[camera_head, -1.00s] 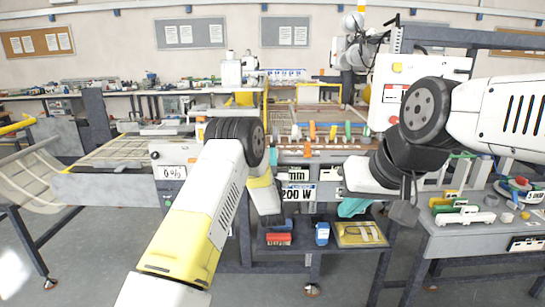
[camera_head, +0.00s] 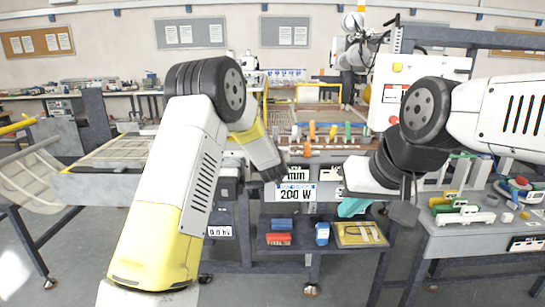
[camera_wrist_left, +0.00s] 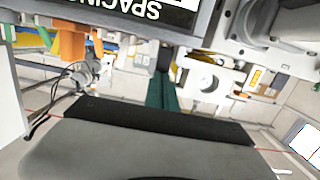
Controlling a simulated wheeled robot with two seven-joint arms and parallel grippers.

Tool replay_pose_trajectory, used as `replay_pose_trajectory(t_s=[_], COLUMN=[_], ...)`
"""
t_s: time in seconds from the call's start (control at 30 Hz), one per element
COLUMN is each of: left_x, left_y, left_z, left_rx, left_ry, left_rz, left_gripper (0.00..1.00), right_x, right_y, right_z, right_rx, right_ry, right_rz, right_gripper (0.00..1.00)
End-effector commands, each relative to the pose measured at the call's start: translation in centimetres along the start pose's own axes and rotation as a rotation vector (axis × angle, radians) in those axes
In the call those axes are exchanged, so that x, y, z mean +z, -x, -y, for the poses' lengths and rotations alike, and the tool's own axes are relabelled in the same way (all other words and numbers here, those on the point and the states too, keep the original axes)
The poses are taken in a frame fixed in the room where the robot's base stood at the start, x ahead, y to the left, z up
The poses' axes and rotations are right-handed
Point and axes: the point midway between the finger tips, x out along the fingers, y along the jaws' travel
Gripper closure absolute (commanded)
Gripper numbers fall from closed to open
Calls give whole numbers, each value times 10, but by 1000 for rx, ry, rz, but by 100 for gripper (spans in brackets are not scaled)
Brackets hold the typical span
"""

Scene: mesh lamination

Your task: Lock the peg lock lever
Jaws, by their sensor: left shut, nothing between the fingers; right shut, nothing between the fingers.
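Several coloured upright pieces stand on the laminating machine (camera_head: 345,144): an orange one (camera_head: 312,131) and a green one (camera_head: 348,130) among them. I cannot tell which part is the peg lock lever. My left arm reaches to the machine's front, its dark wrist end close to the "mm" display; its fingers are hidden in the head view. In the left wrist view my left gripper (camera_wrist_left: 162,90) shows teal fingers, shut and empty, below a "SPACING" label (camera_wrist_left: 135,12). My right gripper (camera_head: 352,207), with teal fingertips, is shut and empty, low in front of the machine, right of the "200 W" sign.
The "200 W" sign (camera_head: 296,194) hangs at the machine's front. A lower shelf (camera_head: 290,251) holds blue and red boxes and a yellow tray (camera_head: 360,234). A white control box (camera_head: 398,85) stands behind my right arm.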

Motion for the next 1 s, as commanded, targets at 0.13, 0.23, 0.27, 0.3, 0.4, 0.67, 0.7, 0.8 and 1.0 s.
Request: replay_pose_trajectory(t_s=[0.13,0.23,0.27,0.3,0.4,0.67,0.7,0.8,1.0], left_x=[-4,-6,-7,-8,-9,-12,-12,-12,-13], left_y=[-6,-10,-11,-12,-15,-20,-20,-21,-22], left_z=[-1,0,0,0,0,0,0,0,0], left_rx=[1,0,-1,-1,0,0,0,-1,-1], left_ry=[-2,-2,-2,-2,-2,-1,-1,-1,-1], left_rz=[42,40,40,40,41,39,39,39,37], left_gripper=[100,100,100,100,100,100,100,100,100], right_x=[0,0,0,0,0,0,0,0,0], right_y=[0,0,0,0,0,0,0,0,0], right_z=[0,0,0,0,0,0,0,0,0], right_rx=[0,0,0,0,0,0,0,0,0], right_ry=[0,0,0,0,0,0,0,0,0], right_rz=[0,0,0,0,0,0,0,0,0], right_gripper=[100,100,100,100,100,100,100,100,100])
